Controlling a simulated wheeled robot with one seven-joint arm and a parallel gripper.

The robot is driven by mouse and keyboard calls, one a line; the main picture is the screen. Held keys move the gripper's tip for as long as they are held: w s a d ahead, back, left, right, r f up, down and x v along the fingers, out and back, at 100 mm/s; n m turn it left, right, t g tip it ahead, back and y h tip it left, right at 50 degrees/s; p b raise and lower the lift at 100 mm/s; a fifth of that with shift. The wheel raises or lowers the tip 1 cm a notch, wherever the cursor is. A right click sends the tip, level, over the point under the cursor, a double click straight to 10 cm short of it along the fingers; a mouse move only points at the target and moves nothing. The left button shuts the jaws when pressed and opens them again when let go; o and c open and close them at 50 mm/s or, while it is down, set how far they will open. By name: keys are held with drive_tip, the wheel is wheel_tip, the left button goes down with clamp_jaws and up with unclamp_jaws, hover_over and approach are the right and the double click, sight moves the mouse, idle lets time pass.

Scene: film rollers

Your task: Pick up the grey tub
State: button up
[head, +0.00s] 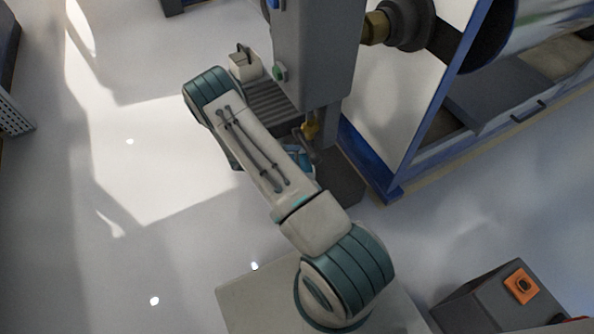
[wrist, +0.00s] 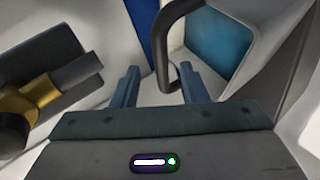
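A light grey body with a blue panel or inside, which looks like the grey tub (wrist: 262,28), fills the upper right of the wrist view. A dark curved handle (wrist: 166,48) arches at its near left side. My gripper (wrist: 160,82) is open in the wrist view, its two blue-grey fingers apart. The end of the handle shows between the fingers, nearer the right one; I cannot tell whether they touch.
A brass valve fitting (wrist: 38,92) with a dark cylinder is close on the left in the wrist view. In the head view a grey machine column (head: 315,55) stands just beyond my arm, with a blue-framed machine (head: 395,185) to its right. The floor at left is clear.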

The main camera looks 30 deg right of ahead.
drive_tip(key=b+x, duration=0.1)
drive_tip(key=x, duration=0.1)
drive_tip(key=b+x, duration=0.1)
drive_tip(key=x, duration=0.1)
drive_tip(key=shift+f, duration=0.35)
drive_tip(key=shift+d+f, duration=0.1)
drive_tip(key=shift+d, duration=0.35)
clamp_jaws()
idle(0.6)
